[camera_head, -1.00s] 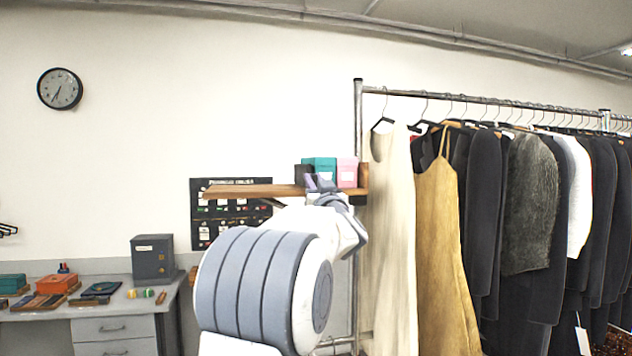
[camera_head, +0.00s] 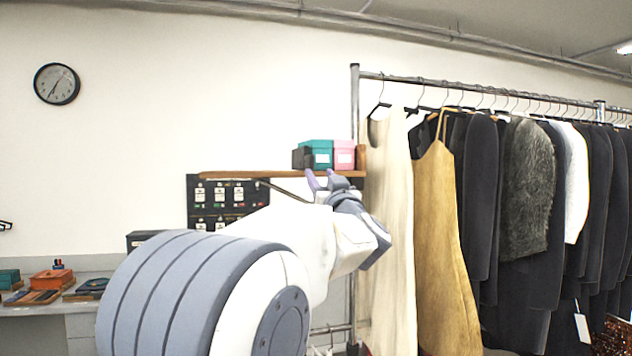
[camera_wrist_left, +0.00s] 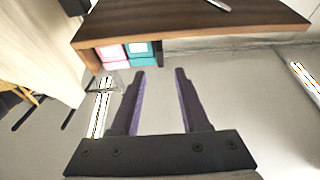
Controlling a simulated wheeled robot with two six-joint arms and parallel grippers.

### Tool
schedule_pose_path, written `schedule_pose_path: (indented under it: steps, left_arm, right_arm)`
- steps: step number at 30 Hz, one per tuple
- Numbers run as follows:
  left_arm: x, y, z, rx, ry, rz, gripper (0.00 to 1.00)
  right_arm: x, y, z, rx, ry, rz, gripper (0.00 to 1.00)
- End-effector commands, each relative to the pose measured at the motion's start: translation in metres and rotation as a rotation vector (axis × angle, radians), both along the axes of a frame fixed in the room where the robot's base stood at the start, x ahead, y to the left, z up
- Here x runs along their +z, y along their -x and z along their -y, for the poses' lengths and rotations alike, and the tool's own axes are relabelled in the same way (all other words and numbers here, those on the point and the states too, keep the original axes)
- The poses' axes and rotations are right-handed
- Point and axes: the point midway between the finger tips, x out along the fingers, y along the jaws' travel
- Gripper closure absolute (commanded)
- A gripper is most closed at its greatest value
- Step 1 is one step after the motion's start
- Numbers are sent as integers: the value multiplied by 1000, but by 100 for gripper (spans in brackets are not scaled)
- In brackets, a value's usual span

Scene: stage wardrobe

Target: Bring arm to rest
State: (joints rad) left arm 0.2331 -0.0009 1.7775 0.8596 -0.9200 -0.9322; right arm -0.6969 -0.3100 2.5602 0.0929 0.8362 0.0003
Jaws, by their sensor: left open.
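My left gripper (camera_head: 322,180) is in front of the wooden shelf (camera_head: 232,174), just under the teal box, with its purple-grey fingers pointing up. In the left wrist view the two fingers (camera_wrist_left: 160,72) are apart with nothing between them. A teal box (camera_head: 317,154) and a pink box (camera_head: 344,155) sit on the shelf's right end. They also show beyond the fingertips in the left wrist view, and I see no contact. My left arm covers the lower middle of the head view. My right gripper is not in view.
A metal rail (camera_head: 480,90) with many hanging garments fills the right, a cream dress (camera_head: 388,230) nearest my gripper. A dark wall panel (camera_head: 213,200) hangs behind the shelf's left part. A desk (camera_head: 40,310) with small items stands far left.

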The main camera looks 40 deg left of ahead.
Motion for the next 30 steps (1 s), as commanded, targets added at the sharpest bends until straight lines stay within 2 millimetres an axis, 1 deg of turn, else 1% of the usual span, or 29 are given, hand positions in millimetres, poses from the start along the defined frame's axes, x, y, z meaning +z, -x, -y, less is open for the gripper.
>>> schedule_pose_path:
  steps: [1, 6, 19, 22, 23, 26, 29, 30]
  left_arm:
    - [-4, 3, 4, -1, 1, 0, 55]
    - [-4, 5, 7, 0, 0, -1, 55]
    - [-3, 5, 7, 0, 0, -1, 55]
    - [-7, 1, 13, -24, 4, -10, 55]
    - [-10, -3, 17, -44, 7, -17, 55]
    - [-30, -24, 48, -169, 27, -65, 55]
    - [-64, -49, 101, -362, 63, -153, 55]
    - [-81, -57, 126, -446, 81, -197, 55]
  right_arm:
    - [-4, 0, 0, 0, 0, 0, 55]
    - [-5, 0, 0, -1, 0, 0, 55]
    - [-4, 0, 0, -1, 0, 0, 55]
    - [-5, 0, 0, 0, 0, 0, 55]
    - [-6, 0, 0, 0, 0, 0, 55]
    - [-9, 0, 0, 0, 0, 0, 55]
    - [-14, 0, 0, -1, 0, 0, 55]
    - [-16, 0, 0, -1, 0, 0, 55]
